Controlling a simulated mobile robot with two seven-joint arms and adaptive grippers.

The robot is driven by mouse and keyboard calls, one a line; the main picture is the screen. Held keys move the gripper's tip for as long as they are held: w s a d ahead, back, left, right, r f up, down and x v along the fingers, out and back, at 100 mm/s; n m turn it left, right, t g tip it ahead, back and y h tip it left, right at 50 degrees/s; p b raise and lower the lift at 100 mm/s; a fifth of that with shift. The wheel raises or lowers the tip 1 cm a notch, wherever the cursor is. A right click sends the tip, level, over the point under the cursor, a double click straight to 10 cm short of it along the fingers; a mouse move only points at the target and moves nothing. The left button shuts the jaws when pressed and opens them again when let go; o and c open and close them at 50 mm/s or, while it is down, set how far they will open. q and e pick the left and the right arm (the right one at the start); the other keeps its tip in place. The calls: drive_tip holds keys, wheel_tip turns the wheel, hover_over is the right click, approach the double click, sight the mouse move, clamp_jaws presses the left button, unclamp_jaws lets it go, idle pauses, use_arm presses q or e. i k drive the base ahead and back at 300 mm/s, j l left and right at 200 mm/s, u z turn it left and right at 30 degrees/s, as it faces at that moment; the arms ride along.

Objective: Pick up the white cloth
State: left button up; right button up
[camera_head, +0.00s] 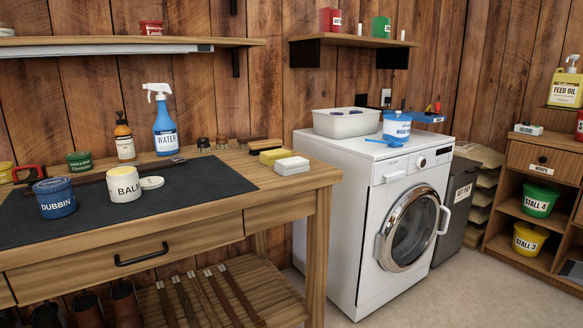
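A small white folded stack (292,165), which looks like the white cloth, lies at the right end of the wooden workbench (300,181), off the dark mat. A yellow piece (271,156), like a cloth or sponge, lies just behind and to the left of it. Nothing covers the white stack from above. Neither of my grippers is in view.
On the dark mat (210,180) stand a blue Dubbin tin (55,205), a white Balm jar (124,188) and its lid. A blue Water spray bottle (165,128) and brushes (264,144) stand behind. A washing machine (370,163) with a white basin (346,125) stands right of the bench.

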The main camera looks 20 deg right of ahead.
sight(293, 165)
drive_tip(key=l, duration=0.45)
drive_tip(key=i+l, duration=0.15)
drive_tip(key=l, duration=0.75)
drive_tip(key=i+u, duration=0.05)
